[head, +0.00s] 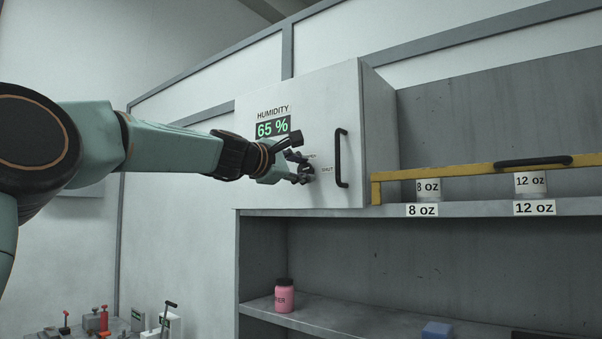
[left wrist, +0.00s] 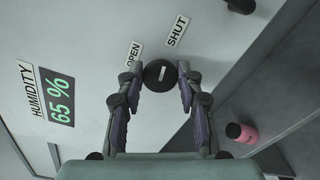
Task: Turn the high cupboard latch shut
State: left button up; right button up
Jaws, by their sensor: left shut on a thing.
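The high cupboard (head: 345,100) has a pale front with a black upright handle (head: 341,158) and a humidity display (head: 272,128) reading 65 %. Its door looks closed. The latch is a round black knob (left wrist: 160,76) with a short white mark, between my fingers in the left wrist view. An OPEN label (left wrist: 133,54) and a SHUT label (left wrist: 178,30) sit beside it. I cannot tell surely which label the mark points at. My left gripper (head: 304,173) is shut on the knob, its fingers on either side; it largely hides the knob in the head view. My right gripper is not in view.
Right of the cupboard, a yellow bar (head: 450,170) with a black grip runs above a shelf (head: 470,208) with 8 oz and 12 oz labels. A pink jar (head: 284,298) stands on the lower shelf. Small tools and blocks (head: 97,322) lie at the bottom left.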

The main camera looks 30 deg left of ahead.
pick_arm(q)
jog(key=shift+f+m, duration=0.15)
jog(key=shift+m, duration=0.75)
jog(key=shift+b, duration=0.3)
jog(key=o, duration=1.2)
jog(key=shift+w, duration=0.1)
jog(key=shift+c, duration=0.2)
